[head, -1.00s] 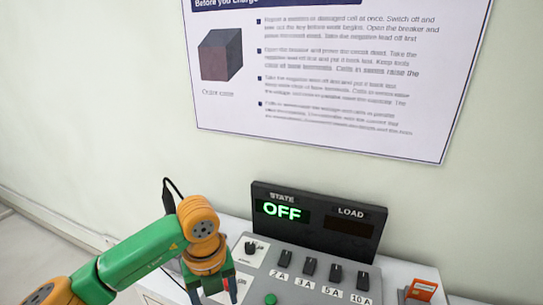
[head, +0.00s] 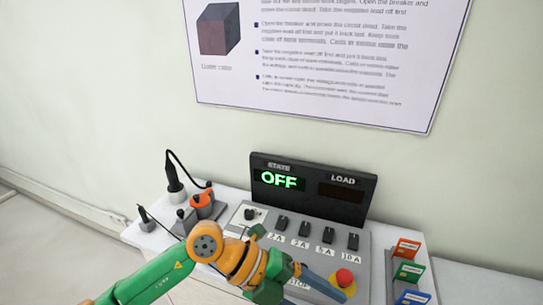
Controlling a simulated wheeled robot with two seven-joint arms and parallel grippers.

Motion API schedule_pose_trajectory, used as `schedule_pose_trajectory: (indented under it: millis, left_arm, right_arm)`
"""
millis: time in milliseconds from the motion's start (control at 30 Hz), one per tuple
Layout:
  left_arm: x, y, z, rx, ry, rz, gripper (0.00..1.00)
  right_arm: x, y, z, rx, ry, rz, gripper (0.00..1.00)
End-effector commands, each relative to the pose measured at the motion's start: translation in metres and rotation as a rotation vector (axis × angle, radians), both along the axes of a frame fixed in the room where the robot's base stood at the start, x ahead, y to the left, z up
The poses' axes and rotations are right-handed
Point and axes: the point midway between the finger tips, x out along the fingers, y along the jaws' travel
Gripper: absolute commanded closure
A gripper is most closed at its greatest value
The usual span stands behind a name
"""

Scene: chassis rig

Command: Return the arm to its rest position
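My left arm (head: 150,283) comes in from the lower left, green with orange joints. Its orange wrist (head: 243,262) is over the front left of the control panel. My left gripper (head: 305,290) points right and down, towards the panel's front edge and close to the red stop button (head: 344,278) in the picture. A grey-blue finger shows, but the lower part is cut by the picture's bottom edge, so its opening is unclear. I see nothing held in the visible part. My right gripper is not in view.
The control panel (head: 362,245) has a knob, several black switches and a display (head: 279,180) reading OFF. Left of it are an orange-red part (head: 202,206) and black plugs (head: 174,185) with a cable. A card rack (head: 391,268) stands at right. A poster hangs behind.

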Motion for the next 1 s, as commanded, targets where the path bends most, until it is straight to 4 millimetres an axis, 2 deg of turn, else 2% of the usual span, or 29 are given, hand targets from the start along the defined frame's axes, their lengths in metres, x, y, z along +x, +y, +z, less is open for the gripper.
schedule_pose_trajectory:
  millis: [67,133,167,200,233,267,300,367,400,467,500,600,700,800,900,1000]
  left_arm:
    - [-0.012,-0.027,0.038,-0.275,0.042,0.022,0.31]
    - [-0.008,-0.038,0.091,-0.604,0.097,0.124,0.31]
    - [0.002,-0.034,0.117,-0.761,0.131,0.210,0.31]
    - [0.024,-0.016,0.145,-0.964,0.183,0.371,0.31]
    - [0.046,0.004,0.158,-1.094,0.225,0.520,0.31]
    - [0.067,0.029,0.162,-1.192,0.271,0.680,0.31]
    - [0.093,0.063,0.153,-1.276,0.331,0.899,0.31]
    - [0.120,0.111,0.120,-1.317,0.424,1.216,0.31]
    - [0.129,0.140,0.089,-1.297,0.487,1.416,0.31]
    - [0.129,0.175,0.037,-1.210,0.585,1.688,0.31]
    - [0.121,0.193,0.004,-1.129,0.648,1.841,0.31]
    - [0.088,0.222,-0.066,-0.889,0.788,2.118,0.31]
    - [0.046,0.235,-0.115,-0.646,0.905,2.290,0.31]
    - [0.002,0.241,-0.149,-0.408,1.012,2.392,0.31]
    - [-0.043,0.244,-0.173,-0.181,1.105,2.450,0.31]
    - [-0.087,0.243,-0.188,0.044,1.195,2.472,0.31]
  right_arm:
    - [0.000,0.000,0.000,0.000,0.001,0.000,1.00]
    - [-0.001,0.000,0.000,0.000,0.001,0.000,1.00]
    - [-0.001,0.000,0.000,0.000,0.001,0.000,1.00]
    - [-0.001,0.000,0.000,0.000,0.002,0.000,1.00]
    - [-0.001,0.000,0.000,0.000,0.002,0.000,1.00]
    - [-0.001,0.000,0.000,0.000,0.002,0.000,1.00]
    - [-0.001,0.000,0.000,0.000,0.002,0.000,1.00]
    - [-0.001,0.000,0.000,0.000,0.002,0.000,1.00]
    - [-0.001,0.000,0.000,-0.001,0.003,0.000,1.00]
    - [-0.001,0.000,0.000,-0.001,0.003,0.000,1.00]
    - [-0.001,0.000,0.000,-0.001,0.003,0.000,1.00]
    - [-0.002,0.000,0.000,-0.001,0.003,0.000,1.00]
    - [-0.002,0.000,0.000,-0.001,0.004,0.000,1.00]
    - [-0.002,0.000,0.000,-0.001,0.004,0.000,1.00]
    - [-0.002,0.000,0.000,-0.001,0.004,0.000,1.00]
    - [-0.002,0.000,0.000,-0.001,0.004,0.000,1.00]
